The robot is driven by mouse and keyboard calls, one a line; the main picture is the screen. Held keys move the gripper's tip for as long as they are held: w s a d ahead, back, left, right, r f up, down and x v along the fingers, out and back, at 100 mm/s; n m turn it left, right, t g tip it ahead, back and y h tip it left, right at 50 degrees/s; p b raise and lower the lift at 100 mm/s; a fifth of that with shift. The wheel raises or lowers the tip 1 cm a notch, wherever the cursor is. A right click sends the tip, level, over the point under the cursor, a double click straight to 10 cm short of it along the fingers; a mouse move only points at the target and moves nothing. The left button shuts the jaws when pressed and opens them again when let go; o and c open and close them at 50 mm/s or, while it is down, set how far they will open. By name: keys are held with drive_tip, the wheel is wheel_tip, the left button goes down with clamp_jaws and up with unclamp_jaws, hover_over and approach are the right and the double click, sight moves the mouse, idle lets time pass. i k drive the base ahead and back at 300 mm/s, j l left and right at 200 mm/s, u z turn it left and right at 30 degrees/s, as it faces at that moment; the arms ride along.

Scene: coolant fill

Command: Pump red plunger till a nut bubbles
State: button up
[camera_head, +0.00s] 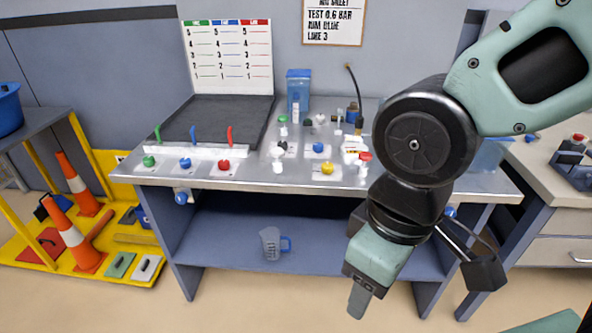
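A red knob (223,165), likely the red plunger, sits on a pale plate at the front edge of the workbench. It stands right of a matching green knob (149,161) and blue knob (185,163). A red lever (229,134) stands behind it. Another red cap (365,157) tops a white fitting further right. My gripper (358,301) hangs in front of the bench, low and right of the knobs, pointing down and touching none of them. Only one finger shows clearly, so its opening cannot be told. Small fittings crowd the bench; I cannot make out a nut or bubbles.
The workbench (250,184) has a lower shelf with a blue-handled measuring jug (271,243). A blue container (298,85) and a dark tray (215,115) stand at the back. A yellow cart with cones (73,236) is left; a drawer cabinet (560,225) is right.

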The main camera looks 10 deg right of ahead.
sight(364, 157)
drive_tip(key=z, duration=0.3)
drive_tip(key=i+j+z, duration=0.1)
drive_tip(key=i, duration=0.35)
drive_tip(key=i+j+z, duration=0.1)
drive_tip(key=i+j, duration=0.25)
drive_tip(key=i+l, duration=0.05)
drive_tip(key=i, duration=0.05)
